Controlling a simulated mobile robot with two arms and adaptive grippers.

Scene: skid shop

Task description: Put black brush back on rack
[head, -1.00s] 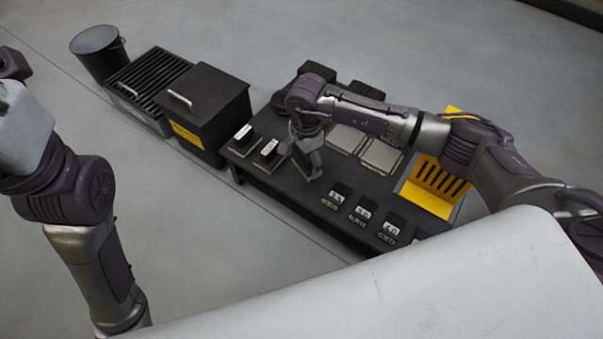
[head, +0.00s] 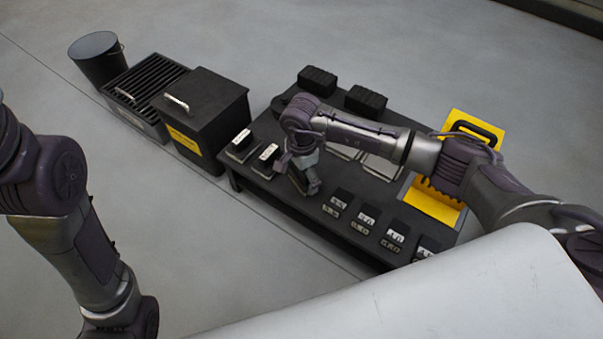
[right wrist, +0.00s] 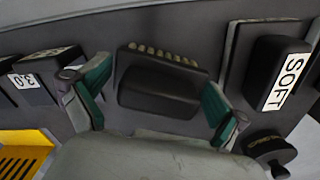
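My right gripper (head: 309,186) points down over the near-left part of the black table (head: 280,205). In the right wrist view its two green-padded fingers (right wrist: 158,97) stand apart on either side of a black block (right wrist: 160,88) with rounded edges. A yellow slotted rack (head: 432,203) stands at the table's right side, partly behind my right arm. My left arm shows at the left edge; its gripper is out of view.
Black blocks labelled SOFT (right wrist: 281,75) and 3.0 (right wrist: 40,80) flank the gripper. Several numbered blocks line the table's front edge. Pale plates (head: 380,167) lie mid-table. A black box (head: 208,105), a grate (head: 150,88) and a bucket (head: 97,58) stand on the floor to the left.

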